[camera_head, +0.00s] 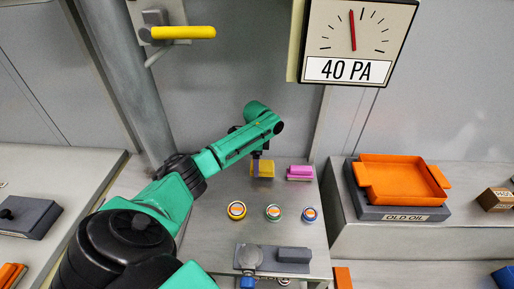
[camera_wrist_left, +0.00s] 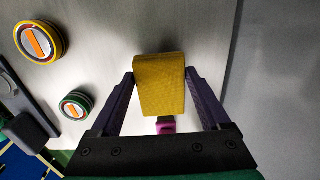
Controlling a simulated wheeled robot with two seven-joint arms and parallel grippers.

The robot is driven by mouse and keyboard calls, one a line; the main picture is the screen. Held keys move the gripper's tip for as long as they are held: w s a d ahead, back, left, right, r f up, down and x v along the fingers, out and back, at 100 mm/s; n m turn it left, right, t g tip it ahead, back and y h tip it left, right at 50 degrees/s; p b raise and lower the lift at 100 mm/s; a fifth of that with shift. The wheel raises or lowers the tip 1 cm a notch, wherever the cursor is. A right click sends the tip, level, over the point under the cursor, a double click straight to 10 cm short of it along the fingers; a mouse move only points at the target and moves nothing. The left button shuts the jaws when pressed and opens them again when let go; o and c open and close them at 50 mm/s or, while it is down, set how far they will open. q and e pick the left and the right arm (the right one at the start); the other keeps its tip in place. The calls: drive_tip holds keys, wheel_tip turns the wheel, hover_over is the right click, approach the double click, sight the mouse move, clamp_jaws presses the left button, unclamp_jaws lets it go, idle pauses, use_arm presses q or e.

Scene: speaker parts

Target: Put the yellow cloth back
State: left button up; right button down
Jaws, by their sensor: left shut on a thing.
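The yellow cloth (camera_head: 263,170) looks like a small yellow block at the back of the grey table, just left of the pink block (camera_head: 300,173). My left gripper (camera_head: 258,158) reaches it from above and is shut on it. In the left wrist view the yellow cloth (camera_wrist_left: 160,85) sits between the two dark fingers of the left gripper (camera_wrist_left: 160,82). Whether it touches the table is hard to tell. My right gripper is not in view.
Yellow (camera_head: 236,210), green (camera_head: 273,212) and blue (camera_head: 310,214) round tins stand in a row in front of the cloth. A grey device (camera_head: 292,255) is at the table's front. An orange tray (camera_head: 400,182) sits on the right counter. A gauge (camera_head: 355,40) hangs above.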

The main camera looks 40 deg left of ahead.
use_arm(q)
wheel_tip(320, 180, down, 3)
drive_tip(key=shift+r+p, duration=0.2)
drive_tip(key=shift+p, duration=0.4)
drive_tip(key=shift+f+b, duration=0.3)
drive_tip(key=shift+f, duration=0.1)
drive_tip(key=o, duration=1.5)
drive_tip(key=shift+c, duration=0.2)
drive_tip(key=shift+f+b, duration=0.15)
drive_tip(key=shift+b, duration=0.3)
wheel_tip(320, 180, up, 15)
drive_tip(key=b, duration=0.2)
drive_tip(key=shift+b, duration=0.35)
drive_tip(key=shift+w+d, duration=0.1)
drive_tip(key=shift+d, duration=0.05)
